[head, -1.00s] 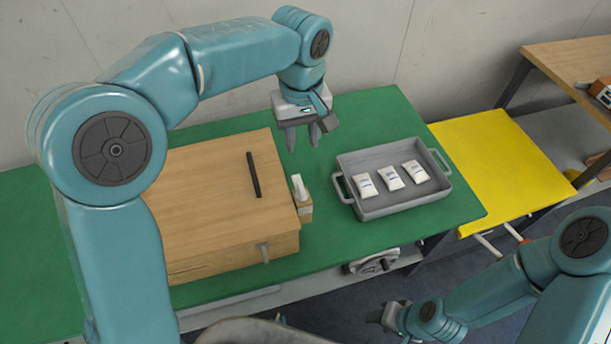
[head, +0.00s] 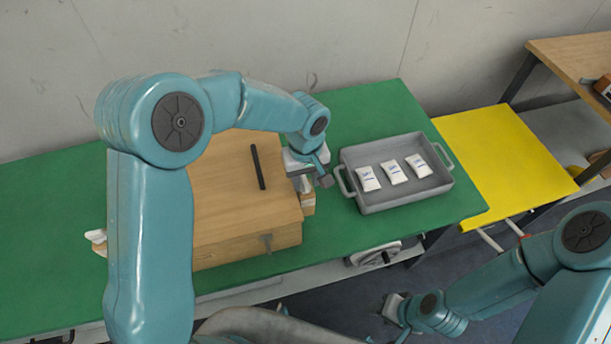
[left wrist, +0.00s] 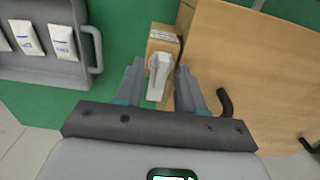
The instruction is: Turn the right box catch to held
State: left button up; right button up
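The wooden box (head: 235,190) stands on the green table with a black handle (head: 257,167) on its lid. The right box catch, a white lever (left wrist: 158,75) on a small wooden block (left wrist: 163,37), is at the box's right side; its block also shows in the head view (head: 308,204). My left gripper (left wrist: 159,68) is open, with one finger on each side of the white lever and a gap visible beside it. In the head view the left gripper (head: 311,181) partly hides the catch. My right gripper (head: 392,307) is low in front of the table, its fingers too small to judge.
A grey tray (head: 400,201) with 3 white packets stands just right of the catch. A white catch part (head: 97,238) shows at the box's left, partly behind my arm. A yellow surface (head: 505,165) lies farther right.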

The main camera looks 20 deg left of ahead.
pick_arm(q)
jog(key=shift+s+a, duration=0.1)
grip_shut()
